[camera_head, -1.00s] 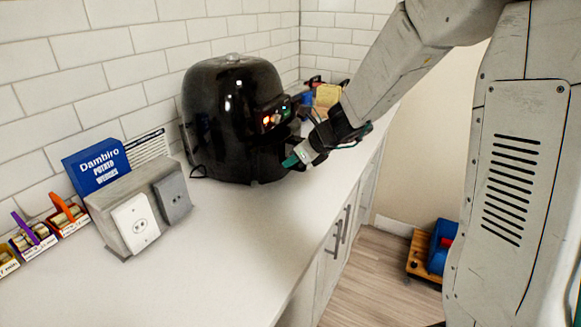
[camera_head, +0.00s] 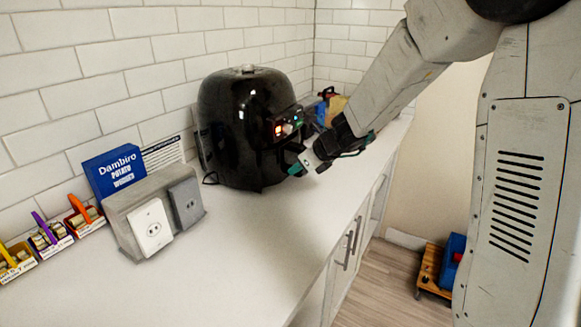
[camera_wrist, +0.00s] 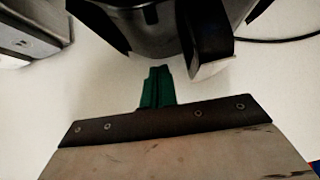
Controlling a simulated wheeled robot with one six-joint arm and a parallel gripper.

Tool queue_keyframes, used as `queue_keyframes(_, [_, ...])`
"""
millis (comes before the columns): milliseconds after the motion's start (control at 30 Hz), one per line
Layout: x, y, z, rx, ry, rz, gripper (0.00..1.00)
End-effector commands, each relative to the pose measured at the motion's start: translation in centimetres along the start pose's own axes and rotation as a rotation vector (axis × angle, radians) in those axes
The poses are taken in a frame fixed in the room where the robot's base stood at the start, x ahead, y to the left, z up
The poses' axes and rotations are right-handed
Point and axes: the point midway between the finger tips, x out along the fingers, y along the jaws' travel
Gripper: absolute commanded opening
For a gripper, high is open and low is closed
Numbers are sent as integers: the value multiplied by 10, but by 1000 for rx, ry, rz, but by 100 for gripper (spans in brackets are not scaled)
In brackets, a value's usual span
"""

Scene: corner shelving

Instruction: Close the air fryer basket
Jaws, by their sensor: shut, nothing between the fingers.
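The black air fryer (camera_head: 235,115) stands upright on the white counter, against the tiled wall. Its front, with lit controls, faces right. Its basket front is dark and partly hidden by my gripper, so I cannot tell how far out it sits. My gripper (camera_head: 296,169) is at the lower front of the fryer with its green fingertips pressed together and empty. In the wrist view, the shut fingertips (camera_wrist: 158,80) point at the fryer's dark lower body (camera_wrist: 140,30). A dark handle-like part (camera_wrist: 197,45) juts out just right of them. I cannot tell whether they touch.
Small bins (camera_head: 50,235) line the wall. Colourful items (camera_head: 328,105) lie behind the fryer. The counter (camera_head: 225,250) in front is clear.

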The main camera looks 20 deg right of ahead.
Motion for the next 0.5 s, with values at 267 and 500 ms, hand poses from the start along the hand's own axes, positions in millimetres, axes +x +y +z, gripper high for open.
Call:
queue_keyframes(267, [-62,-1,-6,-2,0,-2,0])
queue_keyframes(500, [-97,1,-6,-2,1,2,0])
